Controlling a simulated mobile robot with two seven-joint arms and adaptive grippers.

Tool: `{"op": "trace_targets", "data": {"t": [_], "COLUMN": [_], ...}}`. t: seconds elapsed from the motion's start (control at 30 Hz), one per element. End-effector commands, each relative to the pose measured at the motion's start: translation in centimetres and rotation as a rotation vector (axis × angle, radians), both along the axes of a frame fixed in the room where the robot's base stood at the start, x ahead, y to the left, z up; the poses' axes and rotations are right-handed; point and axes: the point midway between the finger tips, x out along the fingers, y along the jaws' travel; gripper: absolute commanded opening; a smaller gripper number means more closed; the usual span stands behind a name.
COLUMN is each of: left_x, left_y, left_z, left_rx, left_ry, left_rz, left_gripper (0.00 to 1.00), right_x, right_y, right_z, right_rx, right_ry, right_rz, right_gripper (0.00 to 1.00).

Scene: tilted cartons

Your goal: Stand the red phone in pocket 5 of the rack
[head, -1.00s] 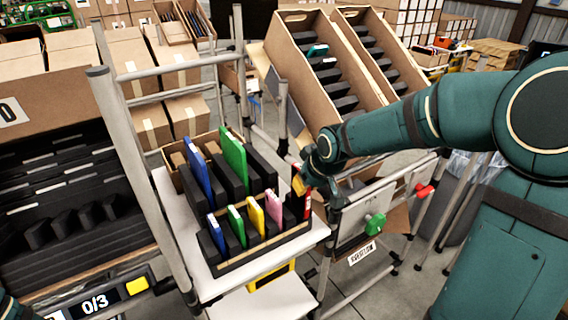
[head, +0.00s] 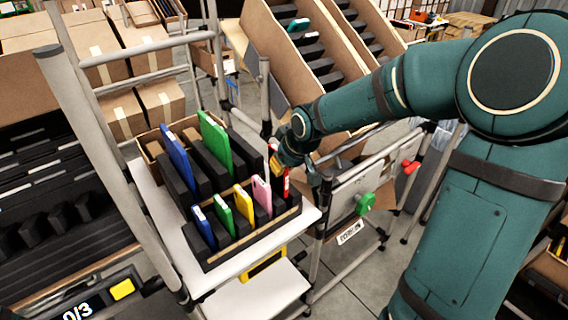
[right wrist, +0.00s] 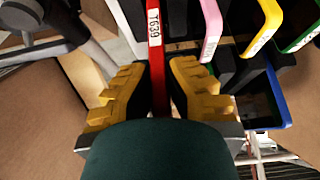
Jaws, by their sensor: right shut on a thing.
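The red phone (head: 286,184) stands roughly upright at the right end of the front row of the black rack (head: 240,254). My right gripper (head: 278,163) is shut on it from above. In the right wrist view the red phone (right wrist: 156,60), with a white label at its upper part, is between the yellow fingers of the gripper (right wrist: 159,74). The pink phone (head: 262,196) is the neighbour beside it, apart from it. The red phone's lower end is hidden, so I cannot tell how deep it sits in the pocket. My left gripper is out of view.
Yellow (head: 243,207), green (head: 222,214) and blue (head: 203,226) phones stand in the other front pockets. Taller blue (head: 176,158) and green (head: 216,144) devices stand behind. A metal post (head: 110,150) rises left of the white table (head: 160,222). Tilted cartons (head: 256,45) stand behind my right arm.

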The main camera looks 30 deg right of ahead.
Motion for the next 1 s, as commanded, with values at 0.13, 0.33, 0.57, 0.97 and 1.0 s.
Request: {"op": "trace_targets", "data": {"t": [0.13,0.33,0.57,0.97,1.0], "left_x": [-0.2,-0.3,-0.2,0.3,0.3], "left_y": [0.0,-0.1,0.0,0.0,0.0], "left_z": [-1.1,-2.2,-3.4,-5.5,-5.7], "left_rx": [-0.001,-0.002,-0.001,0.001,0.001], "left_ry": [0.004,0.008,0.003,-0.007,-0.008], "left_rz": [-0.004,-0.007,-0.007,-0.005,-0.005], "left_gripper": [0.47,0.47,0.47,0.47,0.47], "right_x": [0.0,0.0,0.0,0.0,0.0], "right_y": [0.0,0.0,0.0,0.0,0.0], "right_z": [-1.2,-2.4,-3.9,-6.3,-6.5], "right_rx": [0.000,0.000,0.000,0.000,0.000], "right_ry": [-0.001,-0.001,0.000,-0.001,-0.001], "right_rz": [0.000,0.000,0.001,0.000,0.000], "right_gripper": [0.00,0.00,0.00,0.00,0.00]}}
